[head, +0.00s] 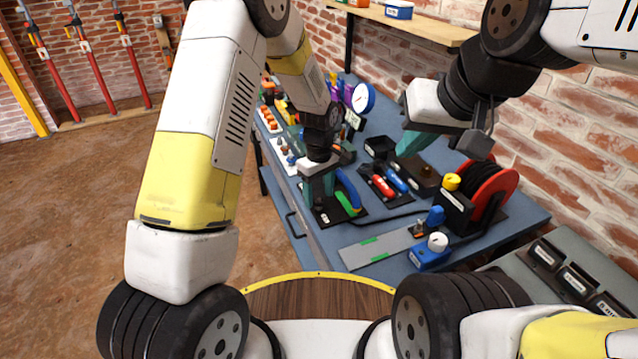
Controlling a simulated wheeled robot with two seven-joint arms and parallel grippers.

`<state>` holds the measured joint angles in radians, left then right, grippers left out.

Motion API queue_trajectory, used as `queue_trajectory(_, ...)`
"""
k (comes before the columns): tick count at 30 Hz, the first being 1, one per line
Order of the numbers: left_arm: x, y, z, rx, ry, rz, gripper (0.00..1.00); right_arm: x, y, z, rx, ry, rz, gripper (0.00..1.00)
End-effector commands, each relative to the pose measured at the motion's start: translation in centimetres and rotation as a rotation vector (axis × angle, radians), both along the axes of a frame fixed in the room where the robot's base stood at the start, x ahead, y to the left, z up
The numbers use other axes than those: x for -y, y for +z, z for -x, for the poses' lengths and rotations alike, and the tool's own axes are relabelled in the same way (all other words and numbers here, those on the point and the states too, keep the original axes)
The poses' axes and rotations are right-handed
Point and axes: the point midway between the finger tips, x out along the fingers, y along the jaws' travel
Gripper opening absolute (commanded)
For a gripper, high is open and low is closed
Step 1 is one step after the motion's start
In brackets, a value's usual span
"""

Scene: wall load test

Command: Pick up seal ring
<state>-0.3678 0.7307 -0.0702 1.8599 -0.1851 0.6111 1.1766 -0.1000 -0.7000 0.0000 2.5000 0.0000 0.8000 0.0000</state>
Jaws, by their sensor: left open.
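My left gripper (319,188) points down over a black tray (328,214) at the near left part of the blue workbench. Its teal fingers are apart, with nothing clearly between them. A blue curved piece (349,187) and a green curved piece (347,203) stand on this tray just right of the fingers. Either could be a ring, but I cannot tell which thing is the seal ring. My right gripper (409,143) hangs above the back of the bench, with its teal finger seen from the side, so its opening is hidden.
The blue workbench (385,239) is crowded. A red reel (490,186), a grey plate with green marks (375,248), a blue box with a white knob (428,258) and a tray with red and blue tools (379,186) stand right of the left gripper. A wooden shelf (415,25) hangs above.

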Motion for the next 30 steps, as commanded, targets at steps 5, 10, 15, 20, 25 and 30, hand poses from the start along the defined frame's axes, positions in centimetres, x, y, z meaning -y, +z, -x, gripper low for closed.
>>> queue_trajectory(5,0.03,-0.58,-0.03,0.002,-0.001,0.001,0.58,0.00,0.00,0.00,0.000,0.000,0.000,0.00)
queue_trajectory(10,0.03,-0.55,-0.01,0.001,-0.001,0.002,0.50,0.00,0.00,0.00,0.000,0.000,0.000,0.00)
queue_trajectory(15,0.02,-0.54,0.00,0.001,-0.001,0.002,0.17,0.00,0.00,0.00,0.000,0.000,0.000,0.00)
queue_trajectory(20,0.02,-0.53,0.00,0.001,-0.001,0.002,0.00,0.00,0.00,0.00,0.000,0.000,0.000,0.00)
queue_trajectory(25,0.02,-0.50,0.00,0.001,-0.001,0.002,0.00,0.00,0.00,0.00,0.000,0.000,0.000,0.00)
queue_trajectory(30,0.02,0.11,-0.03,0.002,0.000,0.001,0.00,0.00,0.00,0.00,0.000,0.000,0.000,0.00)
